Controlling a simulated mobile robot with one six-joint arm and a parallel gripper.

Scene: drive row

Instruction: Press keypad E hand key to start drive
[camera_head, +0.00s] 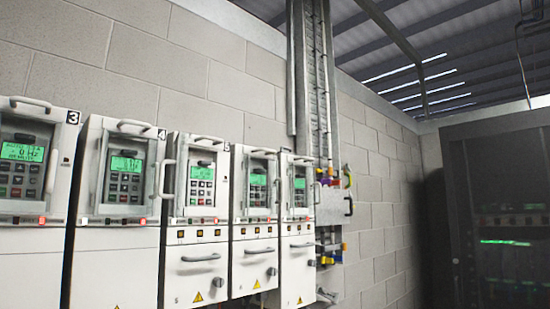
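A row of several white drive cabinets stands along the block wall on the left. Each has a keypad with a lit green screen above small keys. The nearest keypad (20,165) is on the cabinet marked 3 and its screen reads 0 Hz. Another keypad (125,178) is on the cabinet marked 4. Further keypads show on the middle cabinet (202,183), the one beyond it (258,187) and the farthest cabinet (300,187). No letter E is readable, and the hand keys are too small to tell apart. My gripper is not in view.
Handles stick out from the cabinet fronts, such as a grey one (200,257) on the middle cabinet. A metal cable tray (312,80) rises behind the far end. A dark rack (495,215) stands at the right. Blank wall (385,210) lies between.

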